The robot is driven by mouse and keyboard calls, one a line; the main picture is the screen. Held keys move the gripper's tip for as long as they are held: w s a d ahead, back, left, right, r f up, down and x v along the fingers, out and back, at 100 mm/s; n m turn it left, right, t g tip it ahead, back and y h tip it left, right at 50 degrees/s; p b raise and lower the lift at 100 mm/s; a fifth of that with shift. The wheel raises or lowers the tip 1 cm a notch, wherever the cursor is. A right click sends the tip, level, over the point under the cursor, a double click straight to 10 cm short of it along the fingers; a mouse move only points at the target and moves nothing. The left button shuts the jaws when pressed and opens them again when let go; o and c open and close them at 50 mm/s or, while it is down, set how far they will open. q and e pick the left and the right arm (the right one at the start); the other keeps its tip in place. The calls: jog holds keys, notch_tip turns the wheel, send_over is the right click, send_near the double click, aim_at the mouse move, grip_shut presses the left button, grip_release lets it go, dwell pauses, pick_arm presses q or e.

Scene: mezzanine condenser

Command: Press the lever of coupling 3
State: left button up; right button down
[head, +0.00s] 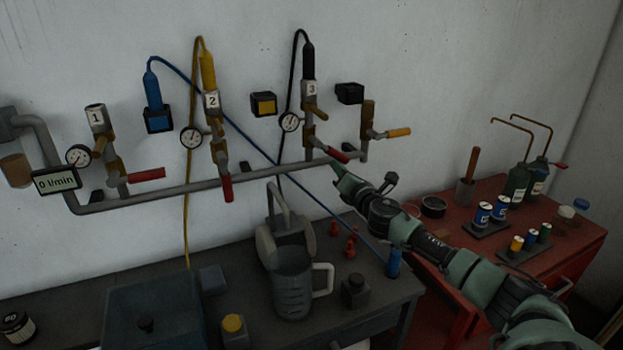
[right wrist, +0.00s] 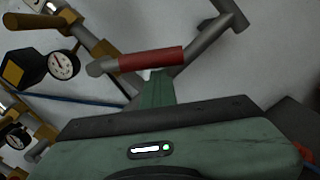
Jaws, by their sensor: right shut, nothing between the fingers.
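Coupling 3 (head: 310,90) is on the wall pipe, with a white tag "3" and a black plug and hose on top. A short brass piece (head: 317,111) sticks out to its right below the tag. Lower on the same riser a red-sleeved handle (head: 339,155) points right and slightly down; a red handle (right wrist: 151,58) shows close up in the right wrist view. My right gripper (head: 336,168) is shut and empty, its tip just below this handle. In the wrist view its fingers (right wrist: 155,88) reach up to the red sleeve; I cannot tell whether they touch. My left gripper is out of view.
Coupling 1 (head: 96,117) and coupling 2 (head: 211,101) stand to the left, each with a gauge and red handle. A yellow-handled valve (head: 397,133) is to the right. Below are a grey bench with a jug (head: 291,285) and a red table (head: 580,244) with bottles and cans.

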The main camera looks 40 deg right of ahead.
jog(key=shift+s+d+r+n, duration=0.15)
jog(key=shift+d+r+n, duration=0.45)
jog(key=shift+n, duration=0.4)
jog(key=shift+d+r+n, duration=0.2)
jog(key=shift+r+n, duration=0.05)
jog(key=shift+n, duration=0.25)
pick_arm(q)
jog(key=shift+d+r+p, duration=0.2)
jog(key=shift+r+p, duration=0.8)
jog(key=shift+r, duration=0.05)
pick_arm(e)
jog(key=shift+s+d+r+n+y, duration=0.1)
jog(key=shift+d+r+n, duration=0.15)
jog(key=shift+r+n, duration=0.45)
jog(key=shift+s+d+r+n+y, duration=0.1)
jog(key=shift+d+r+n, duration=0.2)
jog(key=shift+n, duration=0.65)
jog(key=shift+d+r+n+y, duration=0.1)
jog(key=shift+d+r+n, duration=0.15)
jog(key=shift+r+n, duration=0.45)
jog(key=shift+f+n, duration=0.15)
jog(key=shift+n, duration=0.1)
